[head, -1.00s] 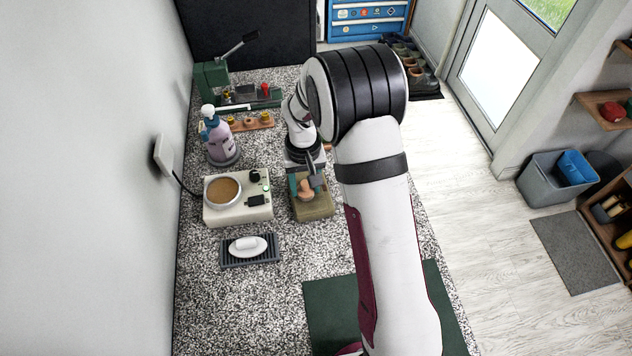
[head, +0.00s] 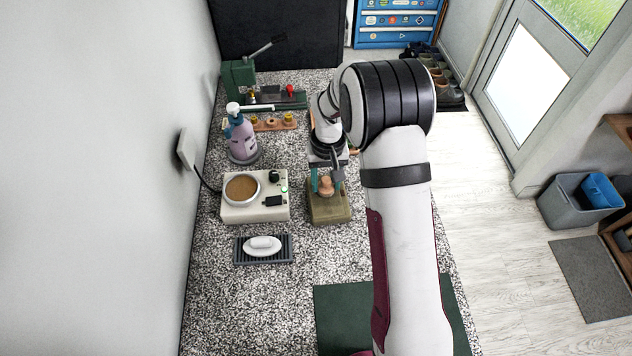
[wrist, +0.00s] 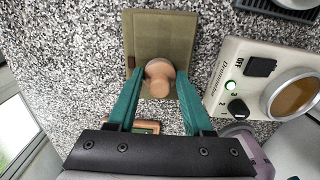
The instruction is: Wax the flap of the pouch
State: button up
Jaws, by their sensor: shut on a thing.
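The olive pouch (head: 330,211) lies on the speckled counter to the right of the heater. It also shows in the wrist view (wrist: 138,35) as a flat, near-square shape with a small dark reddish tab at one edge. My gripper (head: 326,184) is above the pouch's far part. Its green fingers are shut on a rounded wooden tool (wrist: 158,77), whose handle faces the wrist camera. The tool's underside is hidden, so I cannot tell whether it touches the pouch. A bowl of tan wax (head: 242,188) sits on the cream heater (head: 255,213), which shows a green light.
A wooden rack (head: 272,123) and a green press (head: 240,80) are farther back. A dark green mat (head: 342,315) lies nearer; the counter between is clear.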

jog(key=d, duration=0.3)
jog(key=shift+w+d, duration=0.25)
jog(key=shift+w, duration=0.8)
jog(key=shift+s+a, duration=0.15)
jog(key=shift+a, duration=1.75)
jog(key=shift+s+a, duration=0.1)
jog(key=shift+a, duration=1.8)
notch_tip(320, 180, up, 8)
